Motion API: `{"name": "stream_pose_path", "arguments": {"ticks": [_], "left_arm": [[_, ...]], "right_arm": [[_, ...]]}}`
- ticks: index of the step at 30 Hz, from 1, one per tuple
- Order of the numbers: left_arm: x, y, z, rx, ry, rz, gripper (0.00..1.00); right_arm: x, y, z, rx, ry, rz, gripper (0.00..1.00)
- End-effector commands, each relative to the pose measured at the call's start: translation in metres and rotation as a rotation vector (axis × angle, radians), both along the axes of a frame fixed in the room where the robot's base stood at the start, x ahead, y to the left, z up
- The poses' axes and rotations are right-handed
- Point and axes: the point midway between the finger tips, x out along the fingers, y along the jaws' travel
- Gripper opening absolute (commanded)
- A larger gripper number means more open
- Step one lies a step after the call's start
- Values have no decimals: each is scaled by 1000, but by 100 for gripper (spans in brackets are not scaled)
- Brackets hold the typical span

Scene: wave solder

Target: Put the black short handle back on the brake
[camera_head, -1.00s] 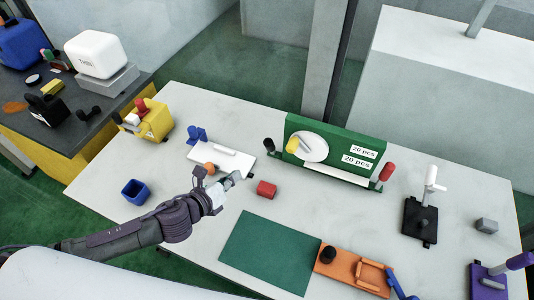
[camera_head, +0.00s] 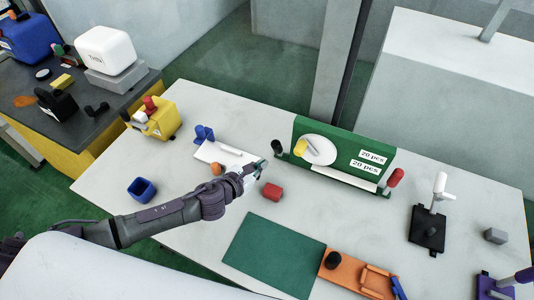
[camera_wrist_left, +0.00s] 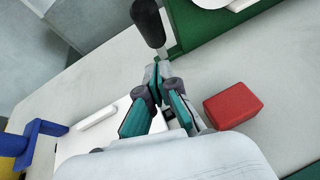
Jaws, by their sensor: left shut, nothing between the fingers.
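A short black handle (camera_head: 278,147) stands at the left end of the green panel (camera_head: 376,146). In the left wrist view the black handle (camera_wrist_left: 149,22) has a pale stem. My left gripper (camera_head: 262,165) is shut and empty, just in front of this handle. In the left wrist view my left gripper (camera_wrist_left: 158,70) has its fingertips close together by the stem; I cannot tell if they touch it. I cannot tell for sure which fixture is the brake. My right gripper is not in view.
A red block (camera_head: 272,191) lies close beside my left gripper. A white plate (camera_head: 213,152) lies behind it. A green mat (camera_head: 262,255), an orange fixture (camera_head: 343,283) with a black knob and a black plate (camera_head: 420,238) with a white lever stand to the right.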

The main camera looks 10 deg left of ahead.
Motion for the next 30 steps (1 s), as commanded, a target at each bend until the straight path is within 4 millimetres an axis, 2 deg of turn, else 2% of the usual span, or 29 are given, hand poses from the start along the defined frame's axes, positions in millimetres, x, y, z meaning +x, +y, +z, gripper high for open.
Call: {"name": "stream_pose_path", "arguments": {"ticks": [1,7,20,23,30], "left_arm": [[8,-5,12,-3,-4,0,0],[24,-13,16,-1,-2,0,0],[28,-14,17,0,-1,0,0],[32,-15,25,0,-3,-1,0],[60,-21,46,0,-5,0,0]], "right_arm": [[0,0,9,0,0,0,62],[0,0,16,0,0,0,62],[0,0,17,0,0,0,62],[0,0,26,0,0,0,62],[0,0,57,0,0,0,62]]}}
